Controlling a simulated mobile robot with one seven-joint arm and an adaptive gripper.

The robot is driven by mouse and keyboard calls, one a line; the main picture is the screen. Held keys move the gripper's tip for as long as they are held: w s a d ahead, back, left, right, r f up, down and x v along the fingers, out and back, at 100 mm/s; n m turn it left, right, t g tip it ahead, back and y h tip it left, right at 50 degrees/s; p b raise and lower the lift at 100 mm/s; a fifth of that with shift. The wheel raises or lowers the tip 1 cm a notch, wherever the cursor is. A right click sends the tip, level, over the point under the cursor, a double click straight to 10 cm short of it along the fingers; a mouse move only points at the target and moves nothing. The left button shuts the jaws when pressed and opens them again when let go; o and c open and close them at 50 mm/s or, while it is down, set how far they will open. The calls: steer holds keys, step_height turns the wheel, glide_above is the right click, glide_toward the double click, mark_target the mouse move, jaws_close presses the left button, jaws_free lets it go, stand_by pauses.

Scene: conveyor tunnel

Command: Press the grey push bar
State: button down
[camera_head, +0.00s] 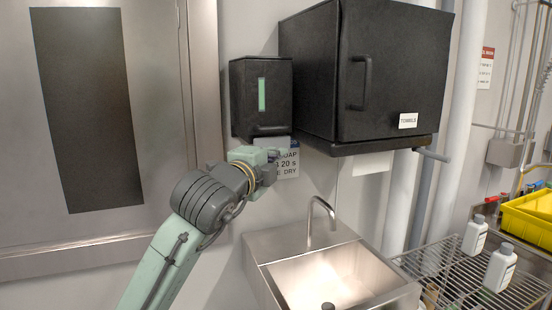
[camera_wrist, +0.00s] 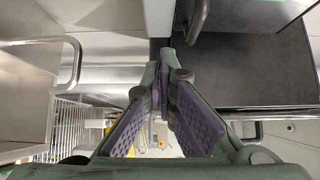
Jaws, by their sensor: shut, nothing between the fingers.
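A black wall dispenser (camera_head: 261,92) with a green window hangs left of the larger black towel cabinet (camera_head: 375,75). A light grey piece along the dispenser's lower edge looks like the push bar (camera_head: 272,142). My gripper (camera_head: 271,172) is just below it, in front of the soap sign; I cannot tell whether they touch. In the wrist view my gripper (camera_wrist: 164,68) has its purple-padded fingers brought together at the tips, with nothing between them. A grey curved rod (camera_wrist: 197,20) shows close to the tips there; I cannot tell what it belongs to.
A steel sink (camera_head: 330,275) with a tall faucet (camera_head: 322,215) stands below. The cabinet has a grey side lever (camera_head: 432,154). White bottles (camera_head: 500,268) and a yellow bin (camera_head: 530,218) are at the right. A steel door (camera_head: 85,240) is at the left.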

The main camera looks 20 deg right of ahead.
steer(key=b+v, duration=0.1)
steer(key=v, duration=0.5)
steer(key=shift+f, duration=0.3)
steer(key=shift+a, duration=0.1)
